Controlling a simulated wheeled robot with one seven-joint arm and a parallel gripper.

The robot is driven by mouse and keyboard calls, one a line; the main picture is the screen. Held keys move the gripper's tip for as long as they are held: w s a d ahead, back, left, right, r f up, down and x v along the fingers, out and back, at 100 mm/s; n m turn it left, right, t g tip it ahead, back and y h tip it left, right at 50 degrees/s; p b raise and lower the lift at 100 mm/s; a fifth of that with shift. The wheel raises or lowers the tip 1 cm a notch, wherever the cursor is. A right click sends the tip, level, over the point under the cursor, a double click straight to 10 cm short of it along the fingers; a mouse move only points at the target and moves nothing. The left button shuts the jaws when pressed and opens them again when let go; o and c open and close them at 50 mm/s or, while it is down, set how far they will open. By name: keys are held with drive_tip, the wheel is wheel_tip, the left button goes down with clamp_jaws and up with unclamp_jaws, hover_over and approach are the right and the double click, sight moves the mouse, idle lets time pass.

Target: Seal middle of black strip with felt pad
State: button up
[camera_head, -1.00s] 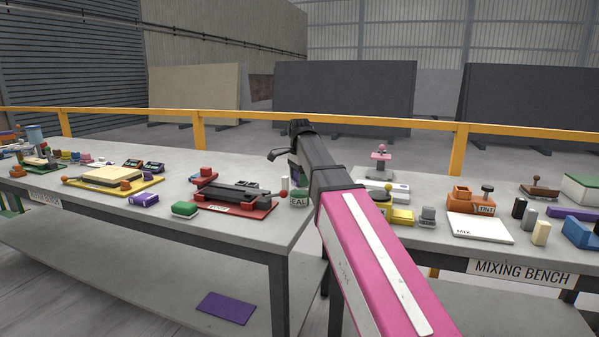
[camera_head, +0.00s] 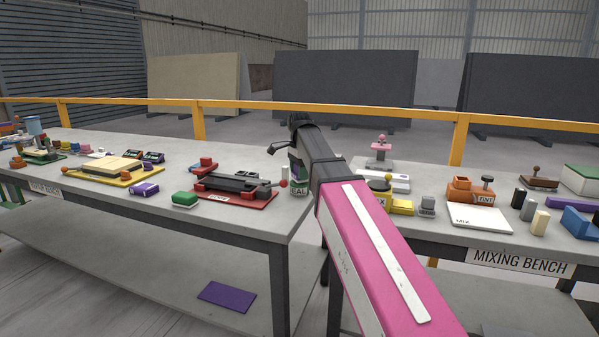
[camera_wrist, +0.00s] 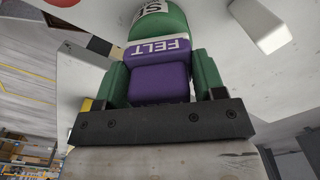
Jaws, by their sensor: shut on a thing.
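The purple felt pad (camera_wrist: 160,85), with a white band reading FELT, is between the green fingers of my gripper (camera_wrist: 162,78) in the wrist view; the gripper is shut on it. A green container (camera_wrist: 160,20) with a partly visible label stands just beyond the pad. I cannot tell whether they touch. In the head view the SEAL container (camera_head: 299,189) is at the bench's right end, partly behind my arm, and my fingers cannot be made out. The black strip (camera_head: 238,184) lies in a red-based fixture (camera_head: 255,203) left of that container.
A yellow tray (camera_head: 112,175) is farther left. The mixing bench at right holds a white MIX board (camera_head: 479,219) and an orange TINT holder (camera_head: 466,190). A yellow rail (camera_head: 240,106) runs behind.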

drive_tip(key=shift+f, duration=0.55)
idle(1.3)
drive_tip(key=shift+r, duration=0.1)
drive_tip(key=shift+r, duration=3.45)
drive_tip(key=shift+s, duration=0.1)
